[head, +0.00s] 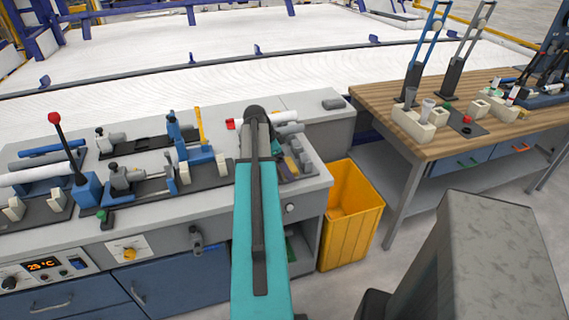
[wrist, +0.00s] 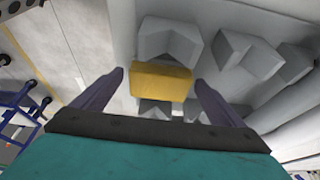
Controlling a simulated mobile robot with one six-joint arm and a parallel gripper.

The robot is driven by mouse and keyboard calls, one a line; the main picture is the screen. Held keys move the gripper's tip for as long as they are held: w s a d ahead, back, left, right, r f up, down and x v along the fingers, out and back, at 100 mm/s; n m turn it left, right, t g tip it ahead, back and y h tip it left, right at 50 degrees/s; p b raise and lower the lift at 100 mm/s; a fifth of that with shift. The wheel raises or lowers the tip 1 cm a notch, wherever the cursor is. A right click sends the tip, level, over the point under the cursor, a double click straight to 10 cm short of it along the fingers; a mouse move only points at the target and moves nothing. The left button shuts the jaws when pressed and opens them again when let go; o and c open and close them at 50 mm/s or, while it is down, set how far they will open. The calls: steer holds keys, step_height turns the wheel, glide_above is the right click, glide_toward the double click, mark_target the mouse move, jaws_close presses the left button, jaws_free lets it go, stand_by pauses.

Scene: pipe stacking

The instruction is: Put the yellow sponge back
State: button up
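The yellow sponge (wrist: 160,82) is a small block in the middle of the wrist view, among grey V-notched blocks. My gripper (wrist: 159,79) is open, with one dark purple finger on each side of the sponge. A gap shows between each finger and the sponge, so neither appears to touch it. I cannot tell how far above the sponge the fingertips are. In the head view a small yellow patch, likely the sponge (head: 291,166), shows just right of my teal arm at the bench's right end. My arm hides most of the gripper there.
Grey V-blocks (wrist: 249,56) stand close around the sponge. The grey bench (head: 215,205) carries clamps, pipes and a red-knobbed lever (head: 66,145). A yellow bin (head: 352,215) stands on the floor at its right. A wooden table (head: 440,145) with holders is further right.

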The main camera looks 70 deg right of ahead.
steer(key=shift+r, duration=0.25)
steer(key=b+v, duration=0.2)
steer(key=v, duration=0.9)
steer(key=shift+r, duration=0.4)
steer(key=shift+a, duration=0.15)
stand_by(0.5)
